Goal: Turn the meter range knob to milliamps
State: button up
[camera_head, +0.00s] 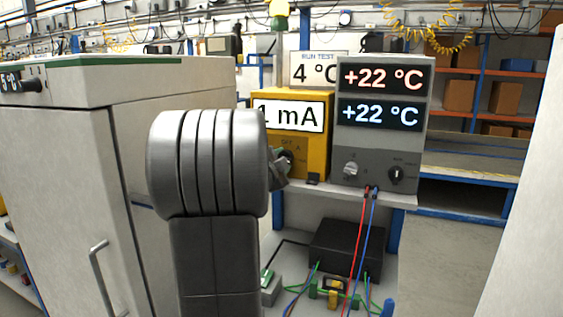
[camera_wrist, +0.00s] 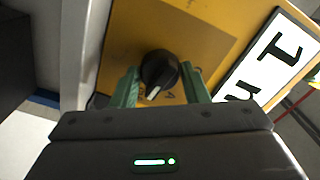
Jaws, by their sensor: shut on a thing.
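The yellow meter (camera_head: 318,144) stands on a shelf, and its display (camera_head: 291,116) shows digits ending in "1 mA", partly hidden by my arm. In the wrist view the yellow meter face (camera_wrist: 215,28) appears rotated, with its display (camera_wrist: 268,62) at the right. The black range knob (camera_wrist: 159,71) has a white pointer mark towards the bottom of the wrist picture. My gripper (camera_wrist: 160,82) has its green fingers on either side of the knob and is shut on it. In the head view my gripper (camera_head: 283,165) is at the meter's front, mostly hidden by my arm.
A grey thermometer unit (camera_head: 382,145) with two +22 °C readouts stands right of the meter, with red and blue leads below. A large grey cabinet (camera_head: 70,160) with a handle is at the left. A black box (camera_head: 346,248) and wires lie under the shelf.

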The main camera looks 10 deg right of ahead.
jog(key=o, duration=1)
jog(key=shift+s, duration=0.1)
jog(key=v, duration=1.3)
jog(key=shift+s+a+b, duration=0.25)
jog(key=shift+b, duration=0.1)
jog(key=shift+w, duration=0.1)
jog(key=x, duration=1.3)
jog(key=shift+w+d+p, duration=0.25)
jog(key=shift+p, duration=0.1)
jog(key=shift+s, duration=0.1)
